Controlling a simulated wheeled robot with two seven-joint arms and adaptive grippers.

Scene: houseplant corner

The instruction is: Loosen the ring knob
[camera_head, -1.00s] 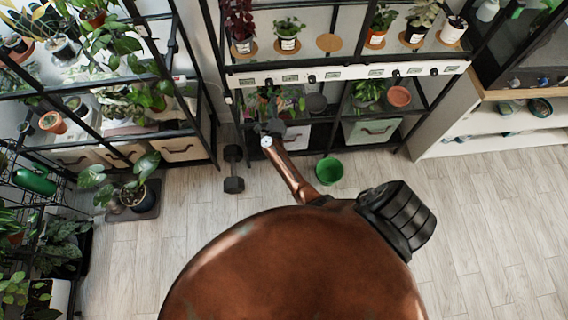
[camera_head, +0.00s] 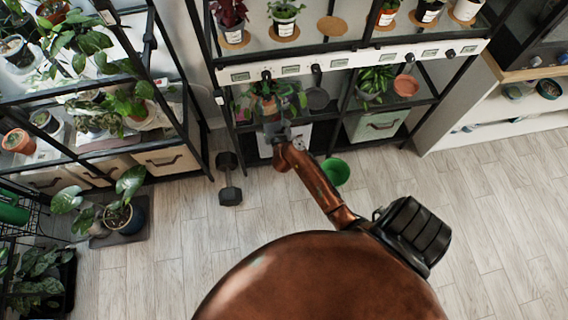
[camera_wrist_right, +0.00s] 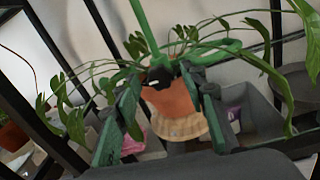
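In the right wrist view a green plant support, with an upright stake (camera_wrist_right: 143,22) and a ring (camera_wrist_right: 215,52), stands over a terracotta pot (camera_wrist_right: 172,103). The small black ring knob (camera_wrist_right: 158,77) sits where the stake meets the ring. My right gripper (camera_wrist_right: 161,76) has its two dark green fingers spread, one on each side of the knob. I cannot tell whether a fingertip touches it. In the head view my right gripper (camera_head: 276,130) is at the front of the lower shelf, by the potted plant (camera_head: 265,91). The knob is too small to make out there. My left gripper is not seen.
Leaves and thin stems surround the pot in the wrist view. A dumbbell (camera_head: 229,180) and a green bucket (camera_head: 335,172) stand on the floor below.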

